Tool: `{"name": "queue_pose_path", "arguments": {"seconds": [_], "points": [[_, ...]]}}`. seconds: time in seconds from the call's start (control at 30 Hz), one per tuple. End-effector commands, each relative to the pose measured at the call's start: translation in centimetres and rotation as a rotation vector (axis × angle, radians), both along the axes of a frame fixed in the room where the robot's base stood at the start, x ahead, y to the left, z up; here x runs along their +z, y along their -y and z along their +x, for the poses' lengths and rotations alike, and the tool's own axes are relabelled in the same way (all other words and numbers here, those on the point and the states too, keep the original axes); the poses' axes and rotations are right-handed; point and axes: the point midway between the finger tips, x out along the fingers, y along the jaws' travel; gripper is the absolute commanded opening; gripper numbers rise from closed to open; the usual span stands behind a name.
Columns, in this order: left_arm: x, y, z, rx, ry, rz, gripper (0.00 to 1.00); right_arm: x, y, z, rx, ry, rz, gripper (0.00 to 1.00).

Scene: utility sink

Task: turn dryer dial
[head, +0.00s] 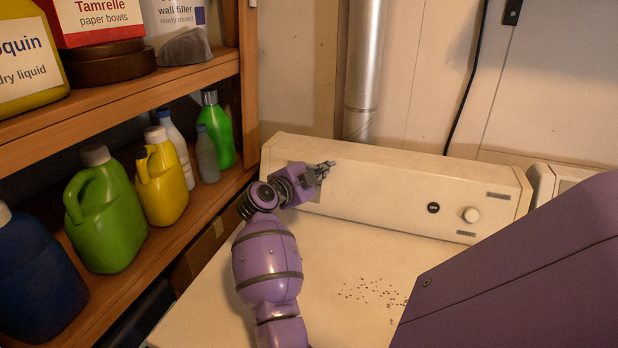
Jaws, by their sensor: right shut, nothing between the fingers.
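My right gripper (325,168) is shut and empty at the left part of the panel, well to the left of the dial. I cannot tell whether its fingertips touch the panel. My left gripper is not in view.
The dryer's top (350,270) is clear apart from dark specks. A wooden shelf (215,75) with bottles, including a green jug (105,215), stands at left. A metal pipe (363,70) rises behind the panel.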

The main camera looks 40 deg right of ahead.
Motion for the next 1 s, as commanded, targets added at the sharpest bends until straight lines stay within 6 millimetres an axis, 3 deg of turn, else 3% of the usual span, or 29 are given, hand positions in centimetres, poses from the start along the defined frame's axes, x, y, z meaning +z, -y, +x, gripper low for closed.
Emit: {"name": "queue_pose_path", "arguments": {"seconds": [0.13,0.33,0.77,1.0], "points": [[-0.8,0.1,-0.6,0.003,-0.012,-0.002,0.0,-1.5,-1.2,1.6,0.002,-0.003,0.001,0.0],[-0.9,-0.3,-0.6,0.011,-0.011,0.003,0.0,-2.0,-2.1,2.6,0.001,0.0,0.001,0.0],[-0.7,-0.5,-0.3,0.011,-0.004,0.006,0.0,-2.0,-2.2,2.7,0.001,0.0,-0.001,0.0],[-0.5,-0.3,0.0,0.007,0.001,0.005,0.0,-1.9,-1.8,3.9,0.008,-0.03,-0.014,0.0]]}}
